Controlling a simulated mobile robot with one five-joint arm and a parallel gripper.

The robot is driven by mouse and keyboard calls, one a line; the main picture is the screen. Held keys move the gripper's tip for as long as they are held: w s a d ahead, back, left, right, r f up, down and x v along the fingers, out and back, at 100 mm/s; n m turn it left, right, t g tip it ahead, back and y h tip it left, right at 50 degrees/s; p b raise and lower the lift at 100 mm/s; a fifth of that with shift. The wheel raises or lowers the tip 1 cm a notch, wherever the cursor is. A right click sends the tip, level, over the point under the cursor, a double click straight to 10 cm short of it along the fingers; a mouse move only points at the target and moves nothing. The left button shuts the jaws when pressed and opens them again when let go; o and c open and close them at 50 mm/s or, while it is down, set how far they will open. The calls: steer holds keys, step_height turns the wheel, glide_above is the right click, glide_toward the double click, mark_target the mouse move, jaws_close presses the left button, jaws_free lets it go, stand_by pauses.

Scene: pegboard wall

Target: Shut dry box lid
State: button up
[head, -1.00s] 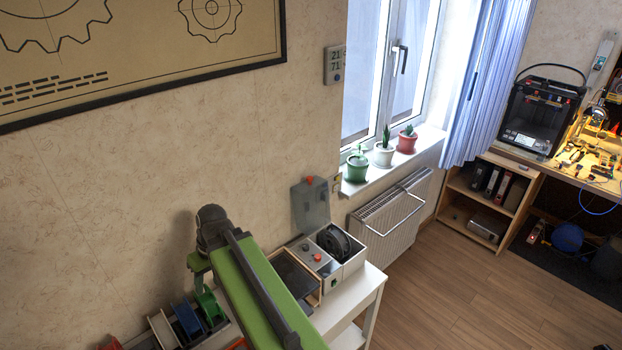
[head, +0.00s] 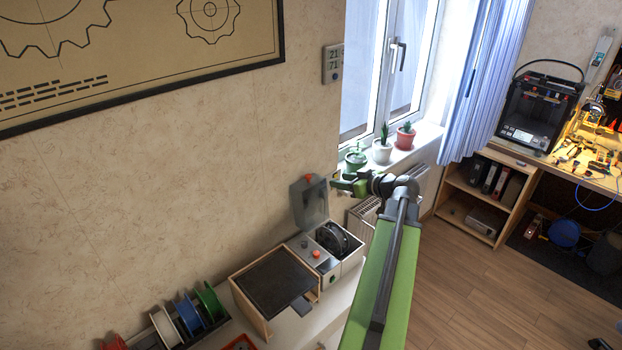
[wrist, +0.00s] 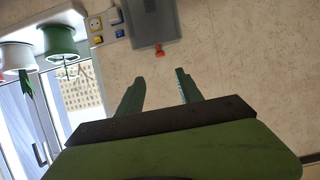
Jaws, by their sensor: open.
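The dry box (head: 351,264) stands on the white bench with its lid (head: 310,206) raised upright at its back, near the wall. A dark spool shows inside the open box. The grey lid also shows at the top of the wrist view (wrist: 152,22), with a red knob (wrist: 159,50) at its edge. My gripper (head: 340,186) is open and empty, just right of the lid's upper end in the head view. In the wrist view its two green fingers (wrist: 158,88) are apart, and the knob lies beyond their tips, between their lines.
A black-topped wooden tray (head: 272,287) and a rack of coloured spools (head: 188,318) stand left of the box. Potted plants (head: 382,150) on the windowsill are close behind my gripper. A radiator (head: 365,212) is beneath the sill. Open floor lies to the right.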

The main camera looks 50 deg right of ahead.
mark_target(310, 176)
steer(key=b+x, duration=0.5)
steer(key=x, duration=1)
steer(key=shift+f, duration=0.25)
steer(key=shift+w+f+b, duration=0.1)
steer(key=shift+w+b, duration=0.25)
steer(key=shift+w, duration=0.15)
steer(key=shift+c, duration=0.3)
jaws_close()
steer(key=shift+a, duration=0.1)
